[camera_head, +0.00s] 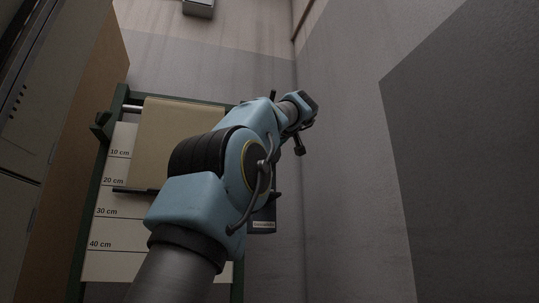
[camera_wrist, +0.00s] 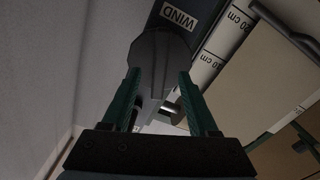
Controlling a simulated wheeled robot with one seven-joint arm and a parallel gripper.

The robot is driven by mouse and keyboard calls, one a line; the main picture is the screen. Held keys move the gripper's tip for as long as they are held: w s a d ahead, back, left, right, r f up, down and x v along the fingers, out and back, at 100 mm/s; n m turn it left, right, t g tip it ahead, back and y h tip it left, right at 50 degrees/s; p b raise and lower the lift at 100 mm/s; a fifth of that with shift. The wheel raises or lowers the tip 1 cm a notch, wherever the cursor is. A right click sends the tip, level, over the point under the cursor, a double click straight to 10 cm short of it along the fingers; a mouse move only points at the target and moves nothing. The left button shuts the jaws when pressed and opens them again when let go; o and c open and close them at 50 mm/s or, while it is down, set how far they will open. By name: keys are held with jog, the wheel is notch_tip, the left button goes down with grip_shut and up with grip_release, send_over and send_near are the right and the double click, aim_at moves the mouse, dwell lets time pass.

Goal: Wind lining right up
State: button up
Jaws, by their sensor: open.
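The tan lining (camera_head: 170,135) hangs from the top of a green frame (camera_head: 92,190) in front of a white centimetre scale (camera_head: 103,235). Its dark bottom bar (camera_head: 130,190) lies close to the 20 cm line, and my arm hides its right part. The lining also shows in the wrist view (camera_wrist: 265,85). My gripper (camera_wrist: 158,75) is open, with green fingers wide apart. A dark grey faceted part (camera_wrist: 158,50) shows between and beyond the fingertips, below a WIND label (camera_wrist: 179,18). I cannot tell whether the fingers touch it. A small metal cylinder (camera_wrist: 171,108) shows between the fingers.
A dark box with a small label (camera_head: 263,226) sits at the frame's right side, partly behind my arm. A brown cabinet side (camera_head: 85,130) stands close on the left. The grey wall (camera_head: 345,150) is on the right, with open space before it.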

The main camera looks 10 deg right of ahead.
jog(key=shift+w, duration=0.15)
jog(key=shift+w+a+p, duration=0.15)
jog(key=shift+w+p, duration=0.35)
jog(key=shift+w, duration=0.45)
jog(key=shift+w+p, duration=0.35)
jog(key=shift+w, duration=0.3)
dwell(0.8)
jog(key=shift+s, duration=0.25)
dwell(0.4)
grip_shut()
dwell(0.3)
dwell(0.9)
